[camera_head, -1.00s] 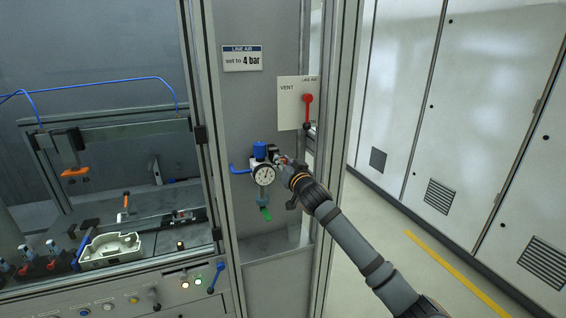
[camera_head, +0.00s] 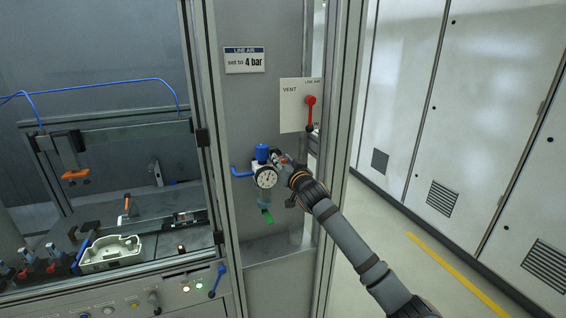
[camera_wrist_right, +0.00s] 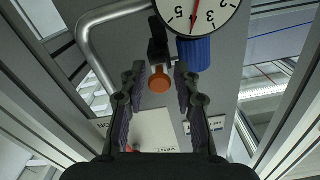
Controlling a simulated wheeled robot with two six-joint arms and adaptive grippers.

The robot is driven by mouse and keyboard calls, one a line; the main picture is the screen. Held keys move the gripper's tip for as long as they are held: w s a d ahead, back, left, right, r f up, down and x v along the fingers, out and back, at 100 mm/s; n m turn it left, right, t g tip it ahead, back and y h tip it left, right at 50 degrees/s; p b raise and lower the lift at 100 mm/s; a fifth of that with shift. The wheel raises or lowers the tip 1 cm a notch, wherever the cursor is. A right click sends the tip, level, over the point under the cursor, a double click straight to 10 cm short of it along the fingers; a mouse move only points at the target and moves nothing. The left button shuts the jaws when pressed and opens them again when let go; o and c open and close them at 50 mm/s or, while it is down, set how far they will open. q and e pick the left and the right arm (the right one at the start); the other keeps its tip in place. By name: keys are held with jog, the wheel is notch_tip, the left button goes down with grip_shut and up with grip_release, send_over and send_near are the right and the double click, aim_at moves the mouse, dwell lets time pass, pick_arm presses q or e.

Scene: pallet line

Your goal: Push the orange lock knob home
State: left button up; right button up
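The orange lock knob (camera_wrist_right: 159,84) shows in the right wrist view as a round orange cap on a short stem beside the air regulator. My right gripper (camera_wrist_right: 161,74) is open, with one finger on each side of the knob. A visible gap separates each finger from it. In the head view my right gripper (camera_head: 284,164) reaches to the right side of the regulator and largely hides the knob there. The regulator has a blue cap (camera_head: 262,152) and a round white gauge (camera_head: 266,179). How far the knob stands out cannot be told. My left gripper is not in view.
A vent panel (camera_head: 293,96) with a red lever (camera_head: 310,112) is above and right of the regulator. A frame post (camera_head: 343,130) stands close to my right arm. A blue pipe (camera_head: 241,174) runs left of the regulator. A workstation with a pale housing (camera_head: 110,253) is at left.

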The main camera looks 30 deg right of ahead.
jog(key=shift+o, duration=0.6)
jog(key=shift+f, duration=0.1)
jog(key=v, duration=0.6)
jog(key=shift+s, duration=0.3)
jog(key=shift+s+a, duration=0.25)
jog(key=shift+s, duration=0.1)
